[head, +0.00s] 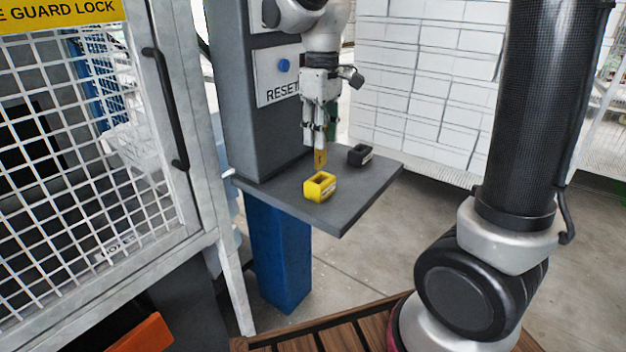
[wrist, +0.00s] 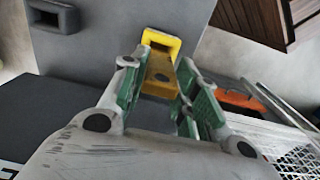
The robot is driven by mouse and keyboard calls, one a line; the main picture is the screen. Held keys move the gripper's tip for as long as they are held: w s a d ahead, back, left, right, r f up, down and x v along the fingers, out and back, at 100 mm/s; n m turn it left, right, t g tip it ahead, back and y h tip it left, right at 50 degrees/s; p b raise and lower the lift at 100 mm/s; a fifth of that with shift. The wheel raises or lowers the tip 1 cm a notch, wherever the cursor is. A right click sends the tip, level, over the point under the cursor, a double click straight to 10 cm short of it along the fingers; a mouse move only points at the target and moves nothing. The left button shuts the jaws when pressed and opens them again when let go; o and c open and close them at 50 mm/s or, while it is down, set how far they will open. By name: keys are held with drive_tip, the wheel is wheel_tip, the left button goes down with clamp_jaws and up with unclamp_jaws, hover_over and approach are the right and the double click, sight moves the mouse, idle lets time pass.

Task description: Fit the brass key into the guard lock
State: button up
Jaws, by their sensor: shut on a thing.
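My gripper (head: 320,140) points down over the grey shelf, shut on the brass key (head: 320,158). The key hangs upright below the fingers; it also shows in the wrist view (wrist: 160,72) between the green finger pads. A yellow block with a rectangular opening (head: 320,187) sits on the shelf, just below the key in the head view. In the wrist view the yellow block (wrist: 159,38) lies just beyond the key, its opening visible. The key looks outside the opening; I cannot tell the exact gap. A black block with an opening (head: 360,155) sits farther back on the shelf.
The grey shelf (head: 346,205) projects from a grey column with a blue RESET button (head: 284,66). A white mesh door (head: 90,180) with a black handle and a yellow sign ending "GUARD LOCK" (head: 62,12) stands left. The shelf's front right is bare.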

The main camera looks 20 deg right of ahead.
sight(321, 166)
wheel_tip(321, 166, down, 7)
idle(0.3)
drive_tip(key=o, duration=1.1)
drive_tip(key=shift+f, duration=0.1)
wheel_tip(321, 166, up, 12)
drive_tip(key=shift+r, duration=0.15)
drive_tip(key=s+d+m+t, duration=0.1)
drive_tip(key=s+d+m, duration=0.1)
drive_tip(key=s+d, duration=0.3)
drive_tip(key=s+d+f+m+t, duration=0.1)
drive_tip(key=s+d+m+t, duration=0.1)
drive_tip(key=s+d, duration=0.3)
drive_tip(key=s+d+m+t, duration=0.1)
drive_tip(key=s+d+m, duration=0.2)
drive_tip(key=s, duration=0.6)
drive_tip(key=shift+d+f, duration=0.2)
drive_tip(key=shift+d, duration=0.3)
drive_tip(key=shift+d+f, duration=0.15)
drive_tip(key=shift+d, duration=0.3)
